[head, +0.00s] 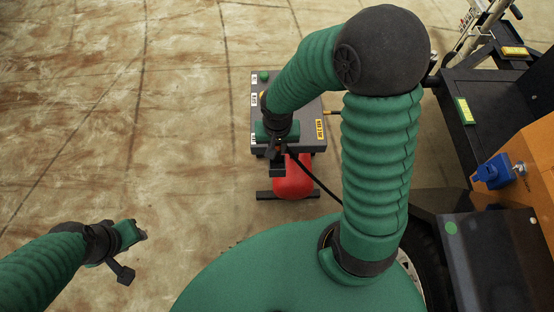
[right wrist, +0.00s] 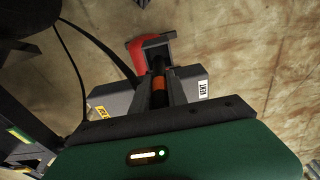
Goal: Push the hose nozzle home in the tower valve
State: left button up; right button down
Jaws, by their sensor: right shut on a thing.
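My right gripper (head: 278,166) hangs above the grey box and red tank in the head view. In the right wrist view its fingers (right wrist: 160,95) are shut on an orange-brown piece (right wrist: 159,92), which looks like the hose nozzle. A black hose (head: 318,180) runs from near this gripper toward the lower right; it also shows in the right wrist view (right wrist: 90,45). A blue block with a metal fitting (head: 491,172) on the orange housing at the right looks like the tower valve, well apart from the gripper. My left gripper (head: 138,236) is over bare floor at lower left; its jaws are unclear.
The grey box (head: 318,92) has labels, a green button and a brass fitting on its right side. The red tank (head: 292,182) lies at its near side. The tower's black frame (head: 490,100) and orange housing (head: 530,165) fill the right. Floor at left is clear.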

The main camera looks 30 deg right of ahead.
aim_at(277, 156)
notch_tip(277, 156, down, 6)
jog(key=b, duration=0.2)
jog(key=shift+s+r+b, duration=0.1)
jog(key=shift+r+b, duration=0.15)
jog(key=shift+b, duration=0.05)
jog(key=shift+f, duration=0.1)
jog(key=c, duration=1.3)
grip_release()
